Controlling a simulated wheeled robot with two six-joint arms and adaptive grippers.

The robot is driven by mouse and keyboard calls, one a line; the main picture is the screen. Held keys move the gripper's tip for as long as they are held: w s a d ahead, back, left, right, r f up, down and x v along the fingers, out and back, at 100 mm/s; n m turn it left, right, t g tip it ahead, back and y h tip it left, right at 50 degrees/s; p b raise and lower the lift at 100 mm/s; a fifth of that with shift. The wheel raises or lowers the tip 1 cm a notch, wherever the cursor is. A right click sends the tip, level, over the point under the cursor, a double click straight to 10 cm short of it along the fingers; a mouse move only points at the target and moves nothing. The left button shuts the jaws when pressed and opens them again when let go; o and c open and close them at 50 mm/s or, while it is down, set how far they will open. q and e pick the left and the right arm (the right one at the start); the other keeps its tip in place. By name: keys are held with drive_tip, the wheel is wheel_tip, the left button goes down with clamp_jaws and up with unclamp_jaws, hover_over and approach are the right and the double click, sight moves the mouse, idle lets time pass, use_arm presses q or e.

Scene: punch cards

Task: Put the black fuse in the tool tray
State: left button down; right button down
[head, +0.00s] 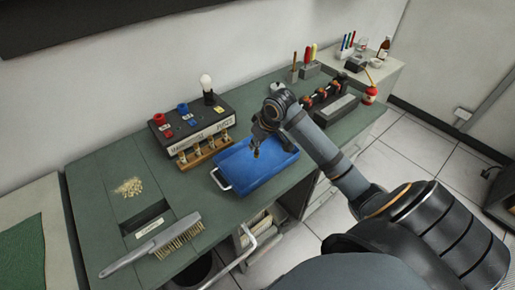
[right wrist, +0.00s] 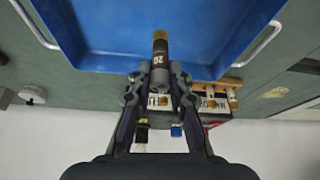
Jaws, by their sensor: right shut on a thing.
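The black fuse (right wrist: 160,65) has a brass end cap and a label reading "20". My right gripper (right wrist: 159,86) is shut on it. I cannot tell whether the fuse touches the tray floor. My left gripper is not in view.
A black fuse panel (head: 195,122) with a bulb and several fuses stands just behind the tray. A wire brush (head: 155,248) and a small pile of yellow bits (head: 130,187) lie at the left. A pen holder (head: 309,69) and a grey block (head: 336,108) are to the right.

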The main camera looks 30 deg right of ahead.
drive_tip(key=f, duration=0.3)
drive_tip(key=w+d+f+p, duration=0.1)
drive_tip(key=shift+f, duration=0.4)
drive_tip(key=shift+f, duration=0.1)
drive_tip(key=c, duration=1.3)
unclamp_jaws()
drive_tip(key=shift+o, duration=0.2)
drive_tip(key=v, duration=1.2)
